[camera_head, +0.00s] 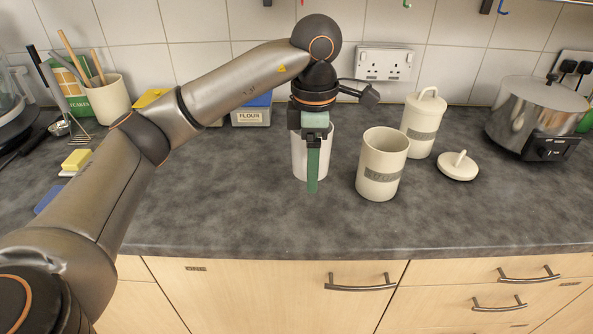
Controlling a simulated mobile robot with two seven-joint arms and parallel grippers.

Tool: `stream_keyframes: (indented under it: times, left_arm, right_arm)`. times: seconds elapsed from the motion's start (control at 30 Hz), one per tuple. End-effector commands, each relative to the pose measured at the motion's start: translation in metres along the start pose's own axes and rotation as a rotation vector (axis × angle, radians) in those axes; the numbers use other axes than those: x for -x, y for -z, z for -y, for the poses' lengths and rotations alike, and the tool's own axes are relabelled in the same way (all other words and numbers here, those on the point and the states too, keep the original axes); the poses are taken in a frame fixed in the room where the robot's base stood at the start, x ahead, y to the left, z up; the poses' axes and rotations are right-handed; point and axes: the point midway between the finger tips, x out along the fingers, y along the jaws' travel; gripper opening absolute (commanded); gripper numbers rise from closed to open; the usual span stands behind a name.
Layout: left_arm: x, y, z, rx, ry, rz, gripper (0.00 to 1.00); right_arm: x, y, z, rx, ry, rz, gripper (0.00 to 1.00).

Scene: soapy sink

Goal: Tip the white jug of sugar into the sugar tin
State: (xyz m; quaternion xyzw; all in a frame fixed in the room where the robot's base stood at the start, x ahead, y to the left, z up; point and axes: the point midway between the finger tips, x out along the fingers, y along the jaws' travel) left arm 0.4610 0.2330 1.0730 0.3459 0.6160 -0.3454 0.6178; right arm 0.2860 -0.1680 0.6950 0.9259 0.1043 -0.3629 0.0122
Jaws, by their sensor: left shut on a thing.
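The white jug (326,158) with a green handle stands upright in the middle of the counter, partly hidden by my gripper and the handle. My left gripper (313,138) points down and is shut on the top of the green handle. I cannot tell whether the jug rests on the counter or is slightly above it. An open cream tin (381,163) with a grey label stands upright just right of the jug, apart from it. Its label is too small to read surely; it looks like the sugar tin. A cream lid (458,167) lies on the counter. My right gripper is not in view.
A lidded cream tin (421,125) stands behind the open tin. A steel pot (535,110) is at right. A utensil crock (108,100), a yellow block (76,160) and a flour box (251,115) are at left. The front middle of the counter (260,215) is clear.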

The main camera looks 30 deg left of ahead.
Motion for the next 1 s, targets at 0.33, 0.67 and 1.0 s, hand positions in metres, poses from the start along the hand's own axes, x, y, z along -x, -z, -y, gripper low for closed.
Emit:
stream_keyframes:
  times: [0.33,0.67,1.0]
  left_arm:
    - [0.027,-0.033,0.051,-0.002,-0.002,0.002,0.00]
    - [0.053,-0.039,0.060,0.002,-0.001,0.001,0.00]
    - [0.082,-0.039,0.060,0.002,-0.001,0.001,0.00]
  right_arm:
    - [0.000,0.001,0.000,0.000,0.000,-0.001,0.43]
    - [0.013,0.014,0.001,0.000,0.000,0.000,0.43]
    - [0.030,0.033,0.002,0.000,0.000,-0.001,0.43]
